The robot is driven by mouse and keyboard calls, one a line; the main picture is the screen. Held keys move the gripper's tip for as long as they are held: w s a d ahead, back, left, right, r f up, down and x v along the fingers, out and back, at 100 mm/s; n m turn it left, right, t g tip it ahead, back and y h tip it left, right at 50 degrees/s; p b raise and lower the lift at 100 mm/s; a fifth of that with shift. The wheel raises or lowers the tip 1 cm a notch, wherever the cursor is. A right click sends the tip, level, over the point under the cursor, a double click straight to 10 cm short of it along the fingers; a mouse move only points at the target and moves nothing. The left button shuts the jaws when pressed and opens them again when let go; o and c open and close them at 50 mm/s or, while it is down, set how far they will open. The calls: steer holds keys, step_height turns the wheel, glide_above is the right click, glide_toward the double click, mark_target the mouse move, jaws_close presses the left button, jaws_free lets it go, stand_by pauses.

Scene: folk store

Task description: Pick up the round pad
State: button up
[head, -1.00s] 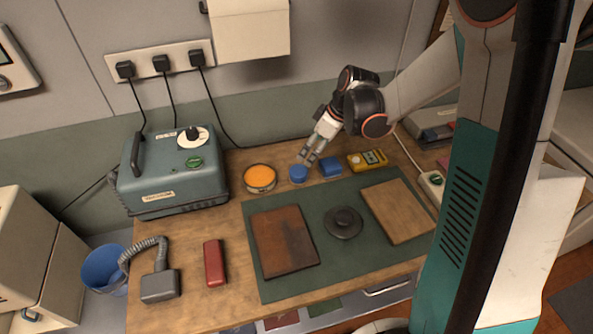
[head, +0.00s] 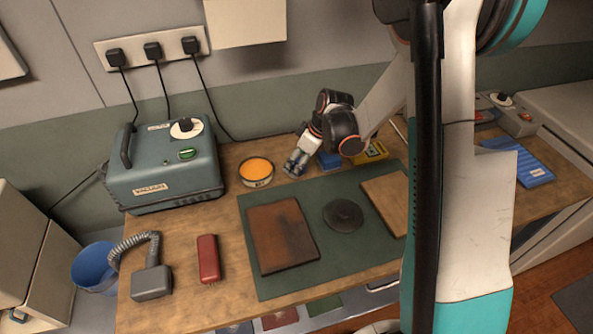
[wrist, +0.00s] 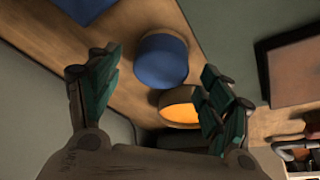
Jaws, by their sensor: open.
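The round pad is a short blue cylinder (wrist: 162,60) standing on the wooden bench; in the wrist view it shows between and beyond my spread fingers. My gripper (head: 293,170) is open and low over the bench, at the back edge of the green mat. Its fingers also show in the wrist view (wrist: 162,64), one on each side of the pad with gaps. In the head view my gripper mostly hides the pad. I cannot tell how high the fingertips are above the bench.
An orange-topped tin (head: 256,171) stands close left of my gripper. A blue block (head: 328,159) and a yellow meter (head: 372,151) are to the right. A green mat (head: 325,265) in front holds a brown plate (head: 280,235), a dark disc (head: 343,215) and a wooden board (head: 388,198).

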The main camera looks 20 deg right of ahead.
steer(key=shift+x, duration=1.25)
steer(key=shift+r, duration=0.1)
steer(key=c, duration=1.2)
steer(key=shift+r, duration=0.1)
steer(key=shift+c, duration=0.2)
step_height(320, 180, up, 20)
steer(key=p, duration=0.6)
steer(key=o, duration=0.4)
steer(key=shift+c, duration=0.9)
